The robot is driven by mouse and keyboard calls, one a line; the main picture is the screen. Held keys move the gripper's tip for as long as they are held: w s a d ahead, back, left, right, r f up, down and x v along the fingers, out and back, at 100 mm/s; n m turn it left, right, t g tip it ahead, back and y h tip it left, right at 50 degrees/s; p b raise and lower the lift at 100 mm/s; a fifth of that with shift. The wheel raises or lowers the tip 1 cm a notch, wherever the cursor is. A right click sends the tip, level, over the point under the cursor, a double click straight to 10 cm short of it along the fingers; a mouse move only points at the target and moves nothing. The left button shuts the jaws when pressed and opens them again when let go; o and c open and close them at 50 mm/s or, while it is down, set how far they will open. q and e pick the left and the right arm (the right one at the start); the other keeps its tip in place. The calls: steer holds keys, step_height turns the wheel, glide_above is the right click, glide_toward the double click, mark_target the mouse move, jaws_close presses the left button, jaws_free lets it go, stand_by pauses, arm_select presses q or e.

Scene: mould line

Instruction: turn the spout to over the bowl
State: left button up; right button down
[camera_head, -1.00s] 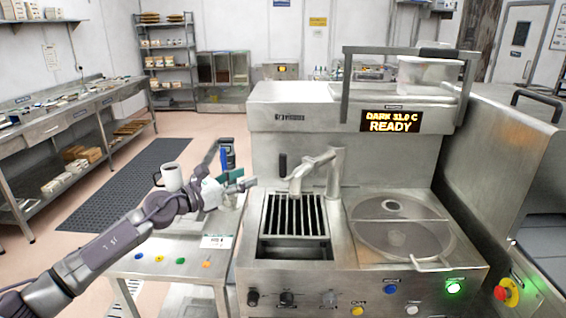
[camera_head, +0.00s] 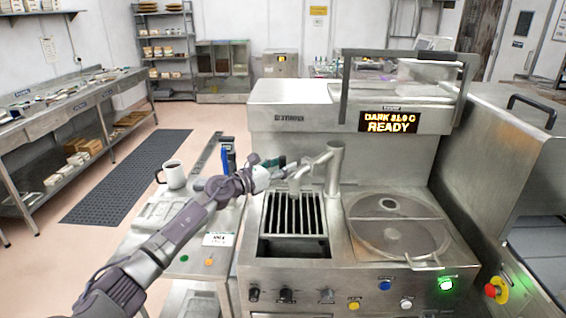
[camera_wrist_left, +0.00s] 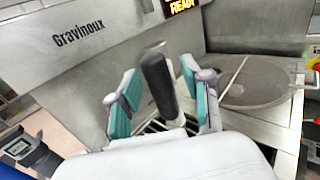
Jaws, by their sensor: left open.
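The steel spout (camera_head: 317,163) reaches left from its upright post (camera_head: 335,170), with its nozzle over the slotted grate (camera_head: 292,215). The round bowl (camera_head: 385,240) is sunk in the machine top to the right, under a see-through cover; its round top also shows in the wrist view (camera_wrist_left: 250,82). My left gripper (camera_head: 284,163) is at the nozzle end of the spout. In the wrist view my left gripper (camera_wrist_left: 160,92) is open, with its teal-padded fingers on either side of the black upright handle (camera_wrist_left: 158,80). Whether they touch it I cannot tell. My right gripper is not in view.
The machine's back housing (camera_head: 290,118) with a lit READY display (camera_head: 388,121) rises close behind the spout. A side table (camera_head: 160,235) at left holds a mug (camera_head: 173,174). Buttons line the front, with a red stop knob (camera_head: 496,290) at right.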

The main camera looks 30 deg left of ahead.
arm_select(q)
jaws_close()
stand_by(0.3)
steer(key=shift+d+f, duration=0.1)
steer(key=shift+d, duration=0.05)
